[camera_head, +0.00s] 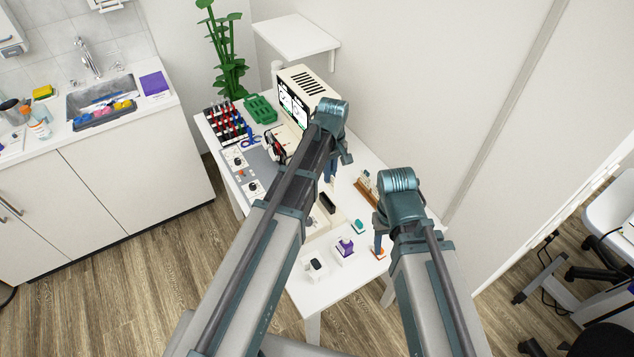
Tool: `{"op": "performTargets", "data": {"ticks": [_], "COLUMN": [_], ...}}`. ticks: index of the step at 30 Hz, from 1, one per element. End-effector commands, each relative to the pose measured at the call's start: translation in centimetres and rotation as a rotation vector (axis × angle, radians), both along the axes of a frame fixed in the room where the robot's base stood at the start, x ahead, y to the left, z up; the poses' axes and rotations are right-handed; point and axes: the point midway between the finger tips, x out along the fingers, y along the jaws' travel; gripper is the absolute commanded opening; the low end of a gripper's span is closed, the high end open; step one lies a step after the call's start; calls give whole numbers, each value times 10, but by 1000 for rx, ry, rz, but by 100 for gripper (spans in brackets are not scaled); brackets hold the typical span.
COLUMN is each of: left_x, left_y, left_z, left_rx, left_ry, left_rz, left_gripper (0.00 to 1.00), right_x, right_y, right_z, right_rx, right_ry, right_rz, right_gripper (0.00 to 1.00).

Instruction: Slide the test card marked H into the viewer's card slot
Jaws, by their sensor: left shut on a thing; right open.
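My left gripper (330,176) is over the middle of the white table, below its teal wrist. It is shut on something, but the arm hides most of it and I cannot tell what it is. My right gripper (379,248) is open and points down near the table's front right, just above a small orange-and-white item (379,255). A cream machine with a lit screen (313,82) stands at the back of the table, partly behind my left arm. I cannot make out the card marked H, its letter or the card slot.
The table (318,288) also holds a rack of coloured pens (227,122), a green tray (261,108), a grey panel with dials (240,170), a purple-topped block (345,246), a white block with a dark top (314,267) and a wooden holder (365,189). The front left corner is clear.

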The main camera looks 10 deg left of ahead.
Motion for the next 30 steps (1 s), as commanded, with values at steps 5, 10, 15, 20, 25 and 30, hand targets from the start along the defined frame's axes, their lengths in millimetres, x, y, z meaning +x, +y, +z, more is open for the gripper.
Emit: {"op": "performTargets", "data": {"ticks": [5, 10, 15, 20, 25, 30], "left_x": [5, 4, 4, 4, 4, 4], "left_y": [-3, -3, -3, -3, -3, -3], "left_z": [2, 0, -9, -23, -40, -49], "left_rx": [0, 0, 0, 0, 0, 0], "left_ry": [0, 0, 0, 0, 0, 0], "left_rz": [-3, -3, -2, -2, -2, -2], "left_gripper": [0, 0, 0, 0, 0, 0], "right_x": [0, 0, 0, 0, 0, 0], "right_y": [0, 0, 0, 0, 0, 0], "right_z": [2, 0, -9, -23, -40, -49], "right_rx": [0, 0, 0, 0, 0, 0], "right_ry": [0, 0, 0, 0, 0, 0], "right_rz": [0, 0, -1, -1, -1, -1], "right_gripper": [50, 50, 50, 50, 50, 50]}}
